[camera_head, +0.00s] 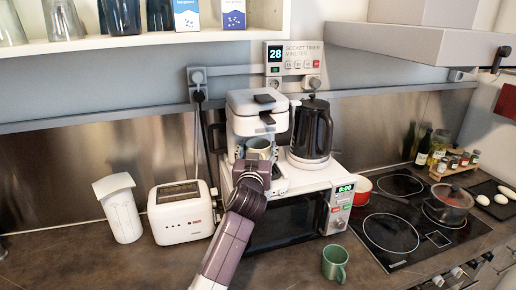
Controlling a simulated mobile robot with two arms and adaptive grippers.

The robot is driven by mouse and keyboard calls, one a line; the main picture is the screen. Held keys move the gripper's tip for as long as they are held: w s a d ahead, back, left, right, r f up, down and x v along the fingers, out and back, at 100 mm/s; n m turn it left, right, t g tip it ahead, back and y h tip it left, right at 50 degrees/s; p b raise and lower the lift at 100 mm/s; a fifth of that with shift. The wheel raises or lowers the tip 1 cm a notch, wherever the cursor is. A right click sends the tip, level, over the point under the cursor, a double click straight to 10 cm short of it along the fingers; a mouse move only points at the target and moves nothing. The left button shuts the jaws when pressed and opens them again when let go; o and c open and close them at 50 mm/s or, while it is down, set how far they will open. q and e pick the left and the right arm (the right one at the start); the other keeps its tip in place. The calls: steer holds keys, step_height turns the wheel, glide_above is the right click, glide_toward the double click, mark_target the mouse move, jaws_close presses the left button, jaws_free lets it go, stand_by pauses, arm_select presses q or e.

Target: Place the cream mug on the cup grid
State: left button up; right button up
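The cream mug (258,147) is upright under the spout of the white coffee machine (240,108), which stands on top of the microwave. The mug's lower part is hidden behind my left gripper (252,168). The gripper is right at the front of the mug; its fingers are too small and covered to tell whether they are shut on it. The cup grid at the machine's base (279,184) is mostly hidden by my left arm. I cannot tell whether the mug touches the grid. My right gripper is not in view.
A black kettle (313,130) stands close to the machine's right. A white toaster (180,213) and a white jug (120,208) are to the left. A green mug (335,263) stands on the counter in front. A shelf (150,38) runs above, and a hob (392,232) lies to the right.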

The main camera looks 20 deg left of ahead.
arm_select(q)
steer(key=o, duration=0.3)
steer(key=shift+o, duration=0.2)
steer(key=shift+r, duration=0.1)
steer(key=shift+r, duration=0.15)
steer(key=shift+s+d, duration=0.1)
steer(key=shift+s, duration=0.3)
steer(key=s+d+b, duration=0.2)
steer(key=s+b, duration=0.1)
steer(key=s, duration=0.8)
